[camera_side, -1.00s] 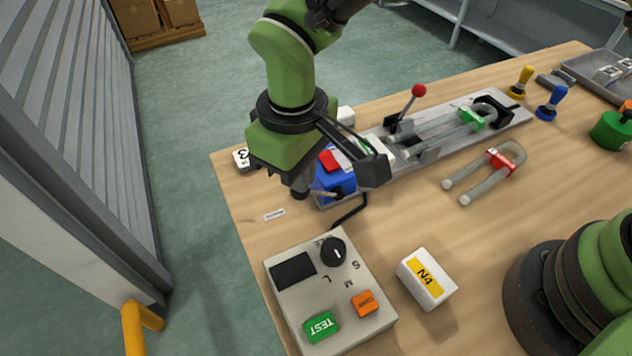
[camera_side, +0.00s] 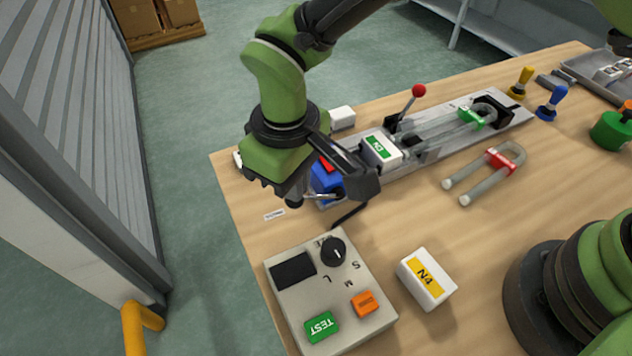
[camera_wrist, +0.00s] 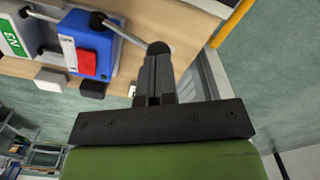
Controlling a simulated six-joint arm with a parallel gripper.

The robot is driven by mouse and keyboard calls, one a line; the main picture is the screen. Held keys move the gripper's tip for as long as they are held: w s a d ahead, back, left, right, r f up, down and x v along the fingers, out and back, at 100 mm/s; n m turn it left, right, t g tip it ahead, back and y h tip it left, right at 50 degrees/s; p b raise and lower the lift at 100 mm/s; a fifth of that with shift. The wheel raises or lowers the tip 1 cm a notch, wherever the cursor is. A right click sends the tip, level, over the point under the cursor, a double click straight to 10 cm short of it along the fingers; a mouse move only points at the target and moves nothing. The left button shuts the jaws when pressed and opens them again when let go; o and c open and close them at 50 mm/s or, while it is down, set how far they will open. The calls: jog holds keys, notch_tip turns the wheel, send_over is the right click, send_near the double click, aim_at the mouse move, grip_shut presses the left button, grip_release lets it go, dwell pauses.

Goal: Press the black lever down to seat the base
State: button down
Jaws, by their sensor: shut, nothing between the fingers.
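The black lever is a metal rod with a black knob (camera_wrist: 158,47), sticking out from a blue block with a red button (camera_wrist: 88,42). In the side view the lever's rod (camera_side: 322,196) shows beside the blue block (camera_side: 326,180), partly behind my gripper. My gripper (camera_side: 297,188) is shut and empty. In the wrist view its fingertips (camera_wrist: 159,60) are right at the knob; I cannot tell whether they touch it. A white N3 block with a green label (camera_side: 380,150) sits on the metal fixture (camera_side: 515,125), beside a clear U-shaped tube with a green band (camera_side: 470,117).
A red-knobbed lever (camera_side: 418,91) stands at the fixture's back. A control box with a TEST button (camera_side: 295,310) and a white N4 block (camera_side: 427,278) lie in front. Another U-tube with a red band (camera_side: 500,163) lies to the right. The table's left edge is close to my gripper.

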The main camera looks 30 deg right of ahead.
jog(key=shift+a+f, duration=0.2)
jog(key=shift+f, duration=0.5)
jog(key=shift+a+f, duration=0.15)
jog(key=shift+f, duration=0.5)
dwell(0.3)
jog(key=shift+f, duration=0.25)
jog(key=shift+r, duration=0.15)
jog(key=shift+d+r, duration=0.25)
jog(key=shift+r, duration=1.2)
jog(key=shift+d+r, duration=0.25)
jog(key=shift+r, duration=1.25)
jog(key=shift+d+r, duration=0.25)
jog(key=shift+r, duration=1.2)
